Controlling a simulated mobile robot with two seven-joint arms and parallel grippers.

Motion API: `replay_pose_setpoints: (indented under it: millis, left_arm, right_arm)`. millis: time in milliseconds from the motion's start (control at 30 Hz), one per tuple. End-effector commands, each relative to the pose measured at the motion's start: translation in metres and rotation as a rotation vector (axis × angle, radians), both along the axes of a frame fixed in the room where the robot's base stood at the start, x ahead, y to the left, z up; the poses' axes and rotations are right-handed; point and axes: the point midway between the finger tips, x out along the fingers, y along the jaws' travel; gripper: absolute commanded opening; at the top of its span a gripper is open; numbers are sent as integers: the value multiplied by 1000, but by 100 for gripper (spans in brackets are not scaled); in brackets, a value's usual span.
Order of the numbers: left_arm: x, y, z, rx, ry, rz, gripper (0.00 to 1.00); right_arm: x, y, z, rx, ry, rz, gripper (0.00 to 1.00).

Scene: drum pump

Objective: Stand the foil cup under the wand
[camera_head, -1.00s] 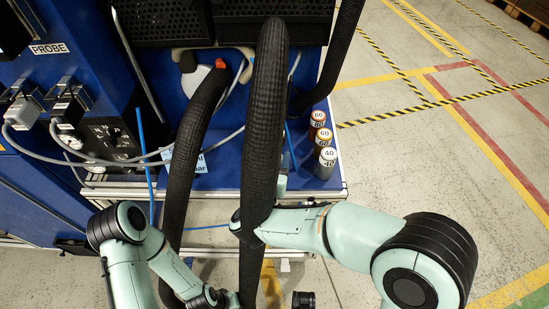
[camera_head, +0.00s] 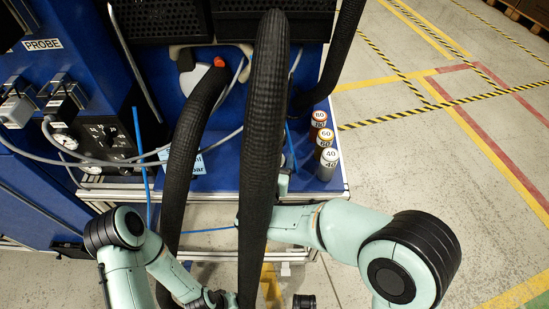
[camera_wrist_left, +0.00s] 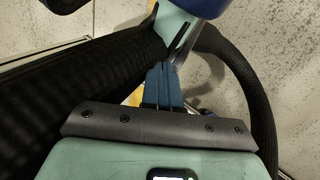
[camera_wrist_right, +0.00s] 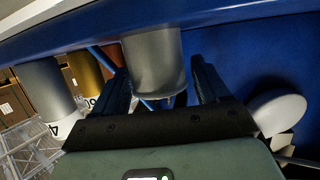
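A plain grey metallic cup (camera_wrist_right: 155,62), probably the foil cup, shows in the right wrist view against the blue deck. My right gripper (camera_wrist_right: 165,90) is open, with one dark finger on each side of it. A gap shows at the right finger; contact at the left finger is unclear. In the head view the black hose hides that gripper. My left gripper (camera_wrist_left: 163,88) has its blue fingers close together, with nothing visible between them, beside a thick black hose (camera_wrist_left: 70,85). I cannot make out the wand for certain.
Three canisters marked 80 (camera_head: 318,124), 60 (camera_head: 325,142) and 40 (camera_head: 328,165) stand on the right of the blue deck (camera_head: 222,180). Thick black hoses (camera_head: 262,120) arch across the middle. Thin blue and grey lines cross the left. Open floor (camera_head: 410,165) lies to the right.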

Motion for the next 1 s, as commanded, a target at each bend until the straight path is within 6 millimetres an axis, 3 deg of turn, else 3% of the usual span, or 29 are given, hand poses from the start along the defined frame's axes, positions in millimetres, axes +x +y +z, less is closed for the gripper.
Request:
replay_pose_setpoints:
  millis: [433, 800, 1000]
  left_arm:
    - [-2, -1, 3, -3, 6, -2, 0]
    - [-17, -7, 20, -20, 49, -19, 0]
    - [-20, -7, 24, -22, 56, -21, 0]
  right_arm:
    - [-5, 2, 6, 1, 1, 2, 85]
    - [-76, 16, 30, 0, -1, 4, 85]
    - [-103, 21, 37, 0, 0, 1, 85]
